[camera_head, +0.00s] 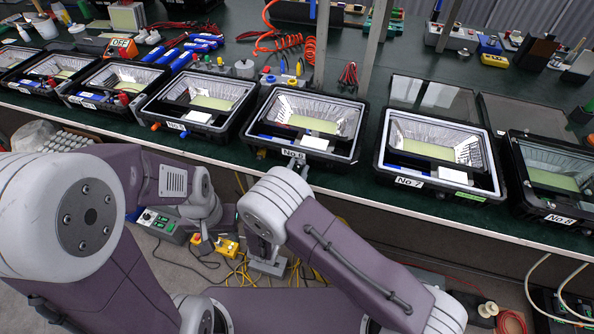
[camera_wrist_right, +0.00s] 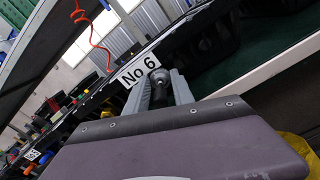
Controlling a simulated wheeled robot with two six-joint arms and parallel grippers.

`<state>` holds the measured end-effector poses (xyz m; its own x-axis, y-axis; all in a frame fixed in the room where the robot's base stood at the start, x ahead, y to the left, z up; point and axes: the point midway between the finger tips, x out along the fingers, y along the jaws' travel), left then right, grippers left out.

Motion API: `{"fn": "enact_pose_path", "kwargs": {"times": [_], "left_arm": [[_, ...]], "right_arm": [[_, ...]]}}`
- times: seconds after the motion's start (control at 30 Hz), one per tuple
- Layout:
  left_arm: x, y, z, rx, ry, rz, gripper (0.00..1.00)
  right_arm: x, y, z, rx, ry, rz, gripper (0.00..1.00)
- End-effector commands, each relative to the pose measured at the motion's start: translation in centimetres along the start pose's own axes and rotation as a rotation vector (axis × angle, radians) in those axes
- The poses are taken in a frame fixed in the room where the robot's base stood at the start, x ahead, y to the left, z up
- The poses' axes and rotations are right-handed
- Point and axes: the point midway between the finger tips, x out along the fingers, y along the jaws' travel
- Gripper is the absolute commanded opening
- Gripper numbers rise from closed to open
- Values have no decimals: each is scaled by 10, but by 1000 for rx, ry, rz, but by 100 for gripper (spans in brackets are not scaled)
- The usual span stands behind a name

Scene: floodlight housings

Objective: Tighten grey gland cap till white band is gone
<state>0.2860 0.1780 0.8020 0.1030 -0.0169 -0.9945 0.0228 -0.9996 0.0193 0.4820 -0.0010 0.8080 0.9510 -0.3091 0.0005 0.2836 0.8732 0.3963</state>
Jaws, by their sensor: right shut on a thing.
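The No 6 floodlight housing (camera_head: 313,122) stands at the table's front edge in the head view, and its label (camera_wrist_right: 138,69) shows in the right wrist view. My right gripper (camera_head: 301,166) is at its front wall, just below the label. In the wrist view its grey fingers (camera_wrist_right: 160,90) are closed around a dark grey, round-ended gland cap (camera_wrist_right: 157,76). The fingers cover its sides, and I cannot make out a white band. My left gripper (camera_head: 207,221) hangs low in front of the table, away from the housings; its fingers are too unclear to read.
The No 7 housing (camera_head: 436,151) stands right of No 6, with No 8 (camera_head: 553,178) further right. No 5 (camera_head: 201,101) stands to the left, with orange and blue glands at its front. Tools and red coiled hoses (camera_head: 290,42) lie behind. Cables cover the floor below.

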Motion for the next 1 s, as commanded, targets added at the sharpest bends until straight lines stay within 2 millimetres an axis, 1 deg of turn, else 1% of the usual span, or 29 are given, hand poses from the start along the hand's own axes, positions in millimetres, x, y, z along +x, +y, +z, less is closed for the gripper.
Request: {"fn": "enact_pose_path", "kwargs": {"times": [0.03,0.57,0.6,0.63,0.67,1.0], "left_arm": [[1,0,0,0,0,0,36],[2,0,0,0,0,0,36],[2,0,0,0,0,0,36],[2,0,0,0,0,0,36],[2,0,0,0,0,0,36],[2,0,0,0,0,0,36]], "right_arm": [[-1,-2,-2,5,6,-2,0],[-1,-1,-2,22,6,-2,0],[-1,-1,-2,22,7,-2,40],[-1,-1,-2,22,6,-2,49],[-1,-1,-2,22,6,-2,51],[0,0,-1,24,2,-1,51]]}}
